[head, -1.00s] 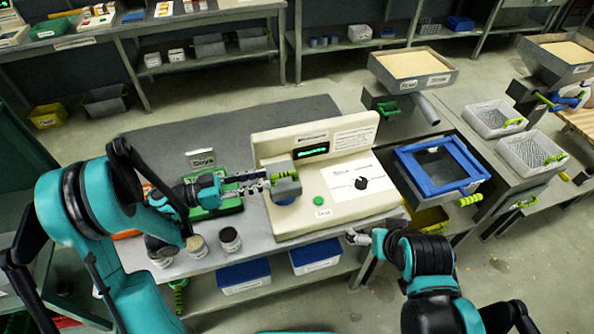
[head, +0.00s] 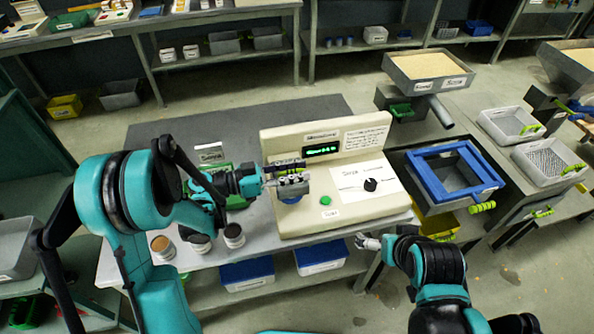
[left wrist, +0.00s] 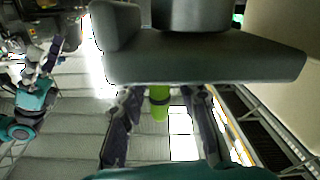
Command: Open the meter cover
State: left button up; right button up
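The beige meter (head: 335,208) stands on the table with a lit green display, a green button and a black knob. Its grey cover (left wrist: 200,58) fills the top of the left wrist view; in the head view my left gripper (head: 290,182) largely hides it. A blue round part shows just below the gripper. The lime-green handle (left wrist: 158,103) of the cover sits between my left gripper's two dark fingers, with gaps visible on both sides, so the gripper is open around it. My right gripper (head: 368,242) hangs at the table's front edge, apart from the meter; its opening is unclear.
Several jars (head: 233,235) stand at the front left of the table, beside my left arm. A green scale is partly hidden behind that arm. A blue frame (head: 455,170) and a sand tray (head: 428,64) stand to the right.

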pick_arm(q)
grip_shut()
jog(key=shift+r, duration=0.1)
jog(key=shift+w+a+r+n+p, duration=0.1)
jog(key=shift+w+r+n+p, duration=0.15)
jog(key=shift+r+n, duration=0.4)
jog(key=shift+w+a+r+n+p, duration=0.1)
jog(key=shift+w+r+n, duration=0.25)
jog(key=shift+n, duration=0.5)
jog(key=n, duration=0.1)
jog(key=w+r+n, duration=0.1)
jog(key=shift+w+a+r+n, duration=0.15)
jog(key=shift+w+a+n, duration=0.1)
jog(key=shift+w+n, duration=0.05)
jog(key=shift+w+a+r+p, duration=0.15)
jog(key=shift+w+r+p, duration=0.15)
jog(key=shift+w, duration=0.1)
